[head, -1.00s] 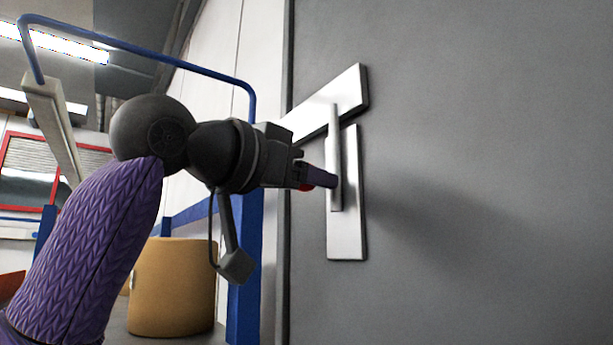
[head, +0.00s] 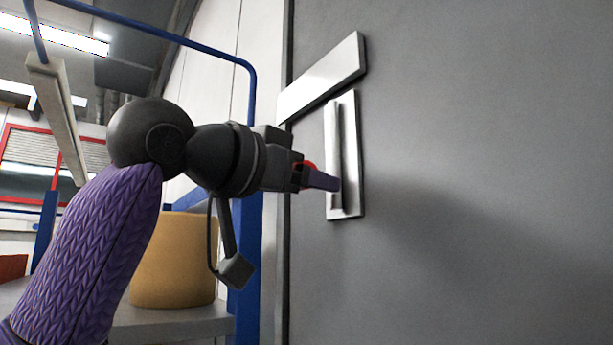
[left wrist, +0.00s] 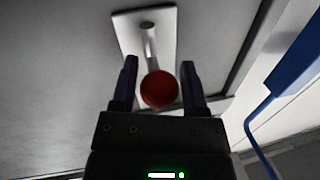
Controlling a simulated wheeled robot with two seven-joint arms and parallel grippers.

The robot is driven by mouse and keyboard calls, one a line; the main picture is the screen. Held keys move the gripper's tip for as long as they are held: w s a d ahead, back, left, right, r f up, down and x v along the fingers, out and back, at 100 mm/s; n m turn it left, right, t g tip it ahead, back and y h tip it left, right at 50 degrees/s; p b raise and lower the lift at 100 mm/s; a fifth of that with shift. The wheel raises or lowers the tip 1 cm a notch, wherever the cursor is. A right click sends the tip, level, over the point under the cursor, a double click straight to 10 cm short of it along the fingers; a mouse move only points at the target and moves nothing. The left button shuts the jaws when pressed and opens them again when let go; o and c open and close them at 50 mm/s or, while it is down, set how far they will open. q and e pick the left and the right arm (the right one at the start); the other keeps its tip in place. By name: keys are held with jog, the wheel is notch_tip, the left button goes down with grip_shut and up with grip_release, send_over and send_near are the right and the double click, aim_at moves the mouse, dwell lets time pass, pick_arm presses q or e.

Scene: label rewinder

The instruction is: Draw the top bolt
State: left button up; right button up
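The bolt is on a large grey panel. Its upright bar (head: 336,130) lies over a pale metal plate (head: 352,190), which also shows in the left wrist view (left wrist: 128,30). A slanted metal strip (head: 322,78) sits just above; the bar's top is clear of it. My left gripper (head: 333,183) reaches the lower bar from the left. In the left wrist view, its dark fingers (left wrist: 159,62) stand close on both sides of a round red knob (left wrist: 159,90), which nearly fills the gap. Contact is blurred. My right gripper is not in view.
The grey panel (head: 480,120) fills the right side and is bare there. A blue tube frame (head: 215,72) with a blue post stands behind my left arm. A tan drum (head: 175,262) sits on a grey surface (head: 165,322) below it.

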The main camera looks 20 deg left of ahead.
pick_arm(q)
jog(key=shift+o, duration=1.2)
jog(key=shift+r, duration=0.1)
jog(key=b+v, duration=0.3)
jog(key=v, duration=0.7)
